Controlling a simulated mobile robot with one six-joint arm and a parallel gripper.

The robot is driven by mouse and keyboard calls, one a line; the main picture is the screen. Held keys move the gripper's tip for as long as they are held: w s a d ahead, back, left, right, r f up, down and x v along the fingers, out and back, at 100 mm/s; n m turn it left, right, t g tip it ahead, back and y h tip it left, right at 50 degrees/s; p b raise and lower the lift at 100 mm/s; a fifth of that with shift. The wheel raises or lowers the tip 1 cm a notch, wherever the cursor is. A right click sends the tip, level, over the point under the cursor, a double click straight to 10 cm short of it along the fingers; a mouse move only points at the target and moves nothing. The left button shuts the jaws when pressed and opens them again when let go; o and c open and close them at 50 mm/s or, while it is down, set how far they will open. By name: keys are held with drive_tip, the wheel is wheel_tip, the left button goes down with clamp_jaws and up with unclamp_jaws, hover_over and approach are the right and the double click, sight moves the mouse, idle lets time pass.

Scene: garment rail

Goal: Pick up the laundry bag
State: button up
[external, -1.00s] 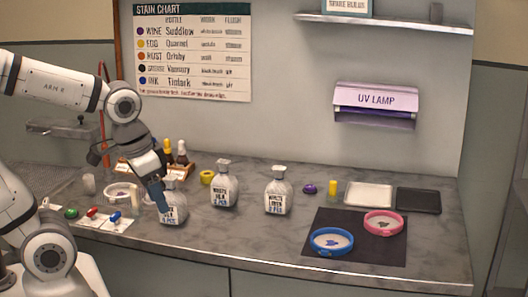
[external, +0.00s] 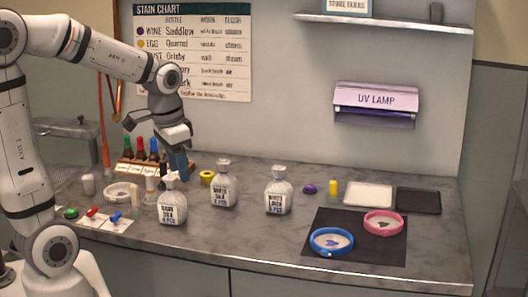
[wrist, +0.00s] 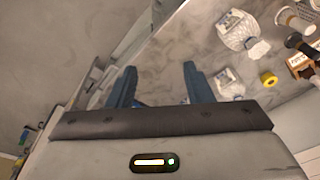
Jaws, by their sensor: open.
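Three white, tied laundry bags with printed labels stand upright on the grey counter: the left bag (external: 172,205), the middle bag (external: 224,187) and the right bag (external: 278,195). The labels are too small to read surely. My gripper (external: 179,172) is open and empty, pointing down just above and behind the left bag, to the left of the middle bag. In the wrist view, the two blue fingers of my gripper (wrist: 160,84) stand apart. Two bags show right of the fingers, one at the top (wrist: 236,30) and one lower (wrist: 228,84); which ones I cannot tell.
A rack of dropper bottles (external: 142,152) stands behind my gripper, with a yellow ring (external: 206,177) nearby. Blue (external: 331,241) and pink (external: 383,222) hoops lie on a dark mat (external: 357,253). White (external: 368,195) and black (external: 418,201) trays sit at right. The front middle counter is clear.

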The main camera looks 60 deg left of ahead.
drive_tip(key=w+a+f, duration=0.2)
drive_tip(key=w+a, duration=0.1)
drive_tip(key=a, duration=0.6)
drive_tip(key=g, duration=0.2)
hover_over(170, 178)
drive_tip(key=f, duration=0.1)
drive_tip(key=f+p, duration=0.1)
drive_tip(key=f, duration=0.1)
drive_tip(key=shift+s+d, duration=0.15)
drive_tip(key=shift+s, duration=0.05)
drive_tip(key=shift+a+f, duration=0.15)
drive_tip(key=shift+a, duration=0.05)
drive_tip(key=f, duration=0.3)
drive_tip(key=f+p, duration=0.1)
drive_tip(key=f, duration=0.3)
drive_tip(key=shift+w+d+f, duration=0.1)
drive_tip(key=shift+w+f, duration=0.1)
drive_tip(key=shift+f, duration=0.05)
drive_tip(key=shift+c, duration=0.5)
clamp_jaws()
